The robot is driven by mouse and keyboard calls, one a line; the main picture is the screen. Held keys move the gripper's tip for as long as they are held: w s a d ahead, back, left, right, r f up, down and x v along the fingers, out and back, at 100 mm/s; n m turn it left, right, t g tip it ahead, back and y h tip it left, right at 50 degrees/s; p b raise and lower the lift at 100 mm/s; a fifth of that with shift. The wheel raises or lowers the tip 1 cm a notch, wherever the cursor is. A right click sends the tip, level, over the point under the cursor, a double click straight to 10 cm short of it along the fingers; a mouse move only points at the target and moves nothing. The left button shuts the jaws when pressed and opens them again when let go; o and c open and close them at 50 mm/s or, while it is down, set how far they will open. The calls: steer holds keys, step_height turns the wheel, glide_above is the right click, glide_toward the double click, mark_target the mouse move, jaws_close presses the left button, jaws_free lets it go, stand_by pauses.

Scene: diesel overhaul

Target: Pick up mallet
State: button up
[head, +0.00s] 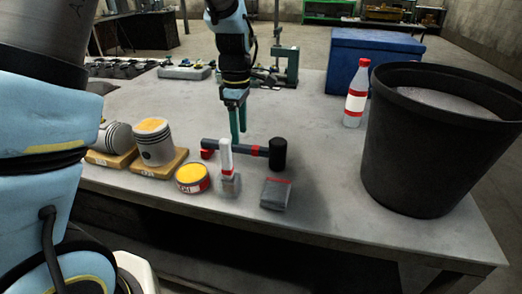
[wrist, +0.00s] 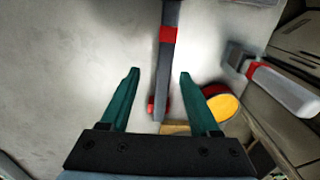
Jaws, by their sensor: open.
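The mallet (head: 278,154) lies on the grey table, its black head at the right and its dark handle with red bands running left. My gripper (head: 238,132) is open and points down at the handle's far side in the head view. In the wrist view my gripper's two green fingers (wrist: 159,74) stand apart on either side of the mallet's handle (wrist: 163,75), with no finger seen touching it. The handle runs from the top edge down between them; the mallet's head is out of that view. I cannot tell the exact height of the fingertips above the table.
A white-handled brush (head: 226,160) stands in front of the handle, partly covering it. A yellow-topped tin (head: 192,178), pistons (head: 153,142) and a small grey box (head: 276,193) are near the front edge. A black bucket (head: 430,140), a bottle (head: 356,95) and a blue box (head: 375,65) stand right.

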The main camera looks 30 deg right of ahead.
mark_target(237, 149)
steer(key=f+p, duration=0.1)
steer(key=f, duration=0.1)
steer(key=a+f+p, duration=0.1)
steer(key=f, duration=0.2)
steer(key=shift+f, duration=0.75)
jaws_close()
steer(key=shift+r, duration=0.1)
stand_by(0.8)
